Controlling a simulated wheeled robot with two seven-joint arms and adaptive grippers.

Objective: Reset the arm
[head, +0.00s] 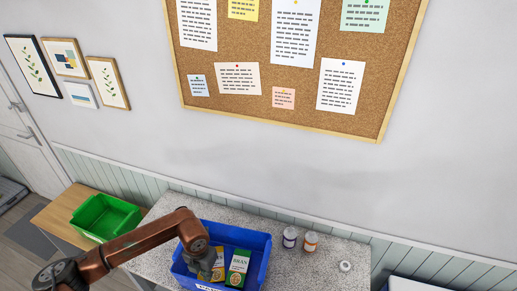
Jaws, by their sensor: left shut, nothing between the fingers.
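My left arm reaches in from the lower left. Its wrist bends down over the left part of a blue bin (262,243). My left gripper (213,271) is small and dark at the end of this arm, shut and empty, over the bin's left side. In the bin stand a green and white box (238,267) and a yellow box (218,262), the yellow one partly hidden by my gripper. My right gripper is not in view.
The bin stands on a speckled grey table (300,268). Two small jars, one purple-labelled (290,237) and one orange-labelled (310,241), and a round white item (345,266) stand to its right. A green bin (105,217) sits on a wooden table at left.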

